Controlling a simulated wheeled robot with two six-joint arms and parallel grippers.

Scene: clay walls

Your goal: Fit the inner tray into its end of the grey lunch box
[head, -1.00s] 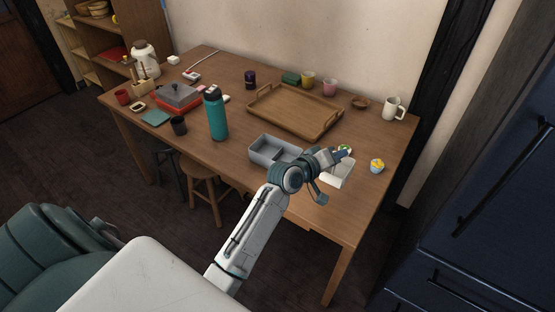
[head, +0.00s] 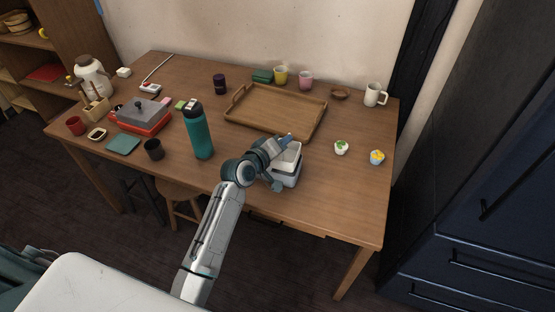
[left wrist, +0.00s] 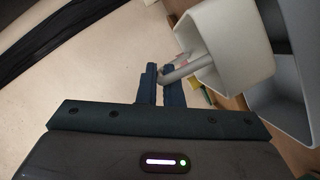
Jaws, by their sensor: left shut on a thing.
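The white inner tray (head: 290,160) is over the right end of the grey lunch box (head: 287,181) in the head view. My left gripper (head: 284,142) is at the tray's upper edge. In the left wrist view its fingers (left wrist: 165,85) are shut on a pale bar-like part of the tray (left wrist: 232,50). The grey box (left wrist: 285,110) shows beyond the tray, at the right. My arm hides the left part of the box in the head view. I cannot tell whether the tray touches the box. My right gripper is out of view.
A wooden serving tray (head: 268,112) lies just behind the box. A teal bottle (head: 198,135) stands to the left. The table's front right is clear.

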